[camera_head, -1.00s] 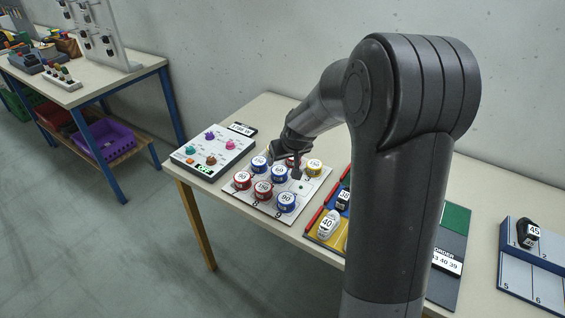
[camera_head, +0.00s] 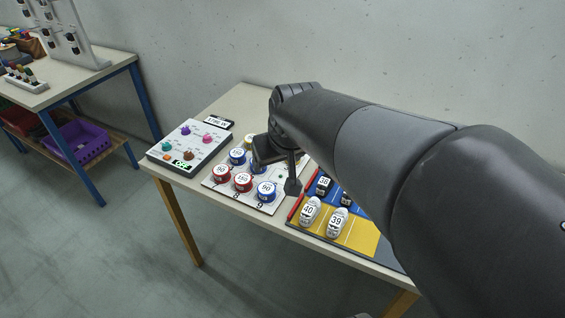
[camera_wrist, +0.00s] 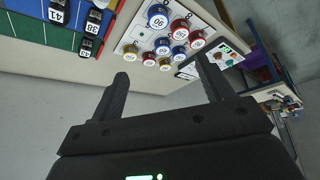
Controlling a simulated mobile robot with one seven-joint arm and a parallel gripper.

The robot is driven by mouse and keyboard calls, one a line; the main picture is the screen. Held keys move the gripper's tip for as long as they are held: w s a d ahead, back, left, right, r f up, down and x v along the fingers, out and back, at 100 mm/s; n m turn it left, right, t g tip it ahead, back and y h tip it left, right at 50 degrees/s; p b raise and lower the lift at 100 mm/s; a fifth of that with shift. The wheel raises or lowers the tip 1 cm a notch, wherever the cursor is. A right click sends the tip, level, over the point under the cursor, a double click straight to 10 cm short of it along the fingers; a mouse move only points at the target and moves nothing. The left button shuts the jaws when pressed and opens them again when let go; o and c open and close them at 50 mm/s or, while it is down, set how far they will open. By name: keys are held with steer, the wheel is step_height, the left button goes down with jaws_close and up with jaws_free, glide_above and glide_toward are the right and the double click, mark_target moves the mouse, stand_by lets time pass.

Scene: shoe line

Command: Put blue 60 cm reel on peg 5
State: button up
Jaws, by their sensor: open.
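The reel board (camera_head: 215,182) lies on the table and carries several red, blue and yellow reels. A blue reel (camera_head: 265,191) stands at its front right corner; it also shows in the wrist view (camera_wrist: 158,17). Another blue reel (camera_head: 236,157) stands at the back left, and a further blue one shows in the wrist view (camera_wrist: 162,46). I cannot read which is 60. A bare spot shows at the board's edge, but I cannot read peg 5's number. My gripper (camera_head: 278,172) is above the board's right part, hiding some reels. In the wrist view it (camera_wrist: 162,70) is open and empty.
A control box (camera_head: 188,146) with coloured knobs stands left of the board. A coloured mat (camera_head: 350,232) with numbered shoes lies to the right, close to the board. A second table (camera_head: 85,80) with a purple crate (camera_head: 78,143) below stands at the far left.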

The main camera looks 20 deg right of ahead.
steer(key=s+r+m, duration=0.1)
steer(key=s, duration=1.1)
steer(key=shift+d, duration=0.25)
